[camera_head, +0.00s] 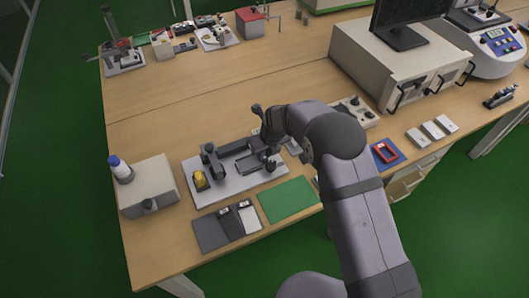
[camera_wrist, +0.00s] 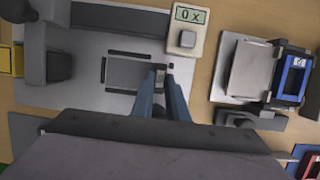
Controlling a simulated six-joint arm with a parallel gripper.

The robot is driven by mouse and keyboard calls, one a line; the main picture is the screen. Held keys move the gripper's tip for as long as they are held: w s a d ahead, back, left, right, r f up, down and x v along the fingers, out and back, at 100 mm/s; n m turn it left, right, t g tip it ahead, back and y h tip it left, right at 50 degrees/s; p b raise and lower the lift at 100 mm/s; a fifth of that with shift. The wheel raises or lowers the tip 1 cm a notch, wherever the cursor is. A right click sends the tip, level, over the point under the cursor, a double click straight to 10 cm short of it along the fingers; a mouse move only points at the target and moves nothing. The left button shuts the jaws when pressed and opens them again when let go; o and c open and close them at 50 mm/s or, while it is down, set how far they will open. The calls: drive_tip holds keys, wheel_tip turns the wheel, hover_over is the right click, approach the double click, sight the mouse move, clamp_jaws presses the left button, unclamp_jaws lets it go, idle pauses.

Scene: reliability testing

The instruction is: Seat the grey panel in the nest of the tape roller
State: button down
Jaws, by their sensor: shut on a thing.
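The tape roller's light grey baseplate (camera_head: 225,190) stands on the bench, with a dark roller post (camera_head: 212,158) at its left. In the wrist view its nest is a rectangle of black rails (camera_wrist: 128,54) around a grey surface. My gripper (camera_wrist: 161,82) is at the nest's right side, fingers pointing down and close together. It is shut on a small visible bit of grey, which I take as the edge of the grey panel (camera_wrist: 160,78). The fingers hide much of it. I cannot tell whether the panel lies flat between the rails.
A counter box reading "0 x" (camera_wrist: 188,28) stands close to the right of the nest. A yellow block (camera_head: 200,180) is at the plate's left. A green mat (camera_head: 287,200) and a dark tray (camera_head: 212,236) lie in front. A white box with a bottle (camera_head: 121,170) stands left.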

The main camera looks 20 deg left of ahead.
drive_tip(key=shift+f, duration=0.1)
idle(0.3)
drive_tip(key=c, duration=1.7)
unclamp_jaws()
drive_tip(key=shift+o, duration=0.2)
drive_tip(key=shift+r, duration=0.2)
drive_tip(key=shift+r+p, duration=2.3)
drive_tip(key=shift+r, duration=0.5)
